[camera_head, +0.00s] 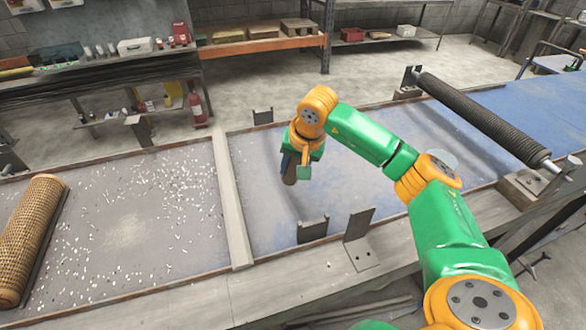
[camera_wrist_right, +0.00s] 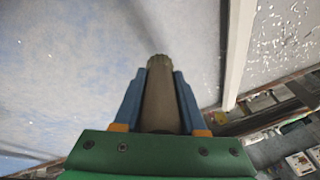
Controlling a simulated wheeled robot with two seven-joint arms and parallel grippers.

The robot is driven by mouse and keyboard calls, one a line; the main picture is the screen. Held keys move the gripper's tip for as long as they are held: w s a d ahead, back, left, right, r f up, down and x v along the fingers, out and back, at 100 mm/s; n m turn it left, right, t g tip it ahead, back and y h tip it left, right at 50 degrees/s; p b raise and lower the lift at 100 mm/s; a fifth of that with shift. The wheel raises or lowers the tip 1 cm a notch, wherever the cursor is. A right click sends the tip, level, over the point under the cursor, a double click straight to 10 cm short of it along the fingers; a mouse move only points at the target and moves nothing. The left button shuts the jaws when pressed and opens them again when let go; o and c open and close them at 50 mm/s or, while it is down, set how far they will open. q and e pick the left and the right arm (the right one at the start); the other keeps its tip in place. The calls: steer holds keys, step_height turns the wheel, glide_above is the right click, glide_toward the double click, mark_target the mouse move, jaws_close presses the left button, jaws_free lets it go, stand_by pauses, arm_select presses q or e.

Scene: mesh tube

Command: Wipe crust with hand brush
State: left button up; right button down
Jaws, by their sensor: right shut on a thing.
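My right gripper (camera_head: 291,163) hangs over the blue middle section of the bench, right of the pale divider. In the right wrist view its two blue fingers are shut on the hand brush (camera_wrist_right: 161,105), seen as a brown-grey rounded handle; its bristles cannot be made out. The brush shows small and dark below the gripper in the head view (camera_head: 289,178). White crust flakes (camera_head: 170,195) are scattered over the left section, with a barer patch near its middle. The brown mesh tube (camera_head: 32,235) lies at the far left. My left gripper is out of view.
The pale divider bar (camera_head: 231,205) separates the left section from the middle one. Upright metal brackets (camera_head: 358,238) stand along the bench edges. A dark ribbed roller (camera_head: 480,118) lies across the right part. The blue surface around the gripper is mostly clear.

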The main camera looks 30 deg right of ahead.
step_height(320, 180, up, 2)
steer(key=shift+r+p, duration=0.1)
steer(key=shift+p, duration=0.45)
steer(key=shift+r, duration=0.15)
